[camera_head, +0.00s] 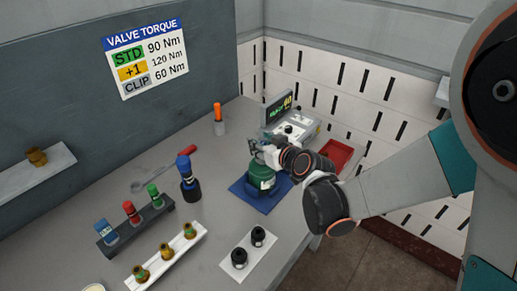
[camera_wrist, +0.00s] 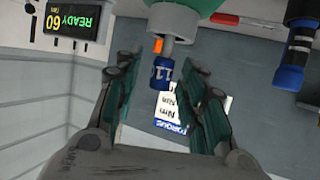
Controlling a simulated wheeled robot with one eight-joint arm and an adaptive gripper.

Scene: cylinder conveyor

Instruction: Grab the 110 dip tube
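A green cylinder (camera_head: 262,178) stands upright on a blue mat (camera_head: 248,196) on the bench. Its body shows at the top edge of the wrist view (camera_wrist: 190,4), which is upside down. A short grey stem with a blue band (camera_wrist: 162,74) projects from the cylinder's top; the band's white marking begins with what looks like "11", and the rest is unclear. My gripper (camera_wrist: 164,92) has its two fingers spread either side of the blue band, with visible gaps. In the head view, my gripper (camera_head: 260,148) is at the cylinder's top, partly hidden by my wrist.
A dark rack (camera_head: 136,231) holds blue, red and green-topped parts at left. A white rack (camera_head: 166,258) holds several brass parts. A blue-topped black tool (camera_head: 188,180) stands left of the cylinder. A display (camera_head: 279,107) reading READY and a red tray (camera_head: 337,154) are behind.

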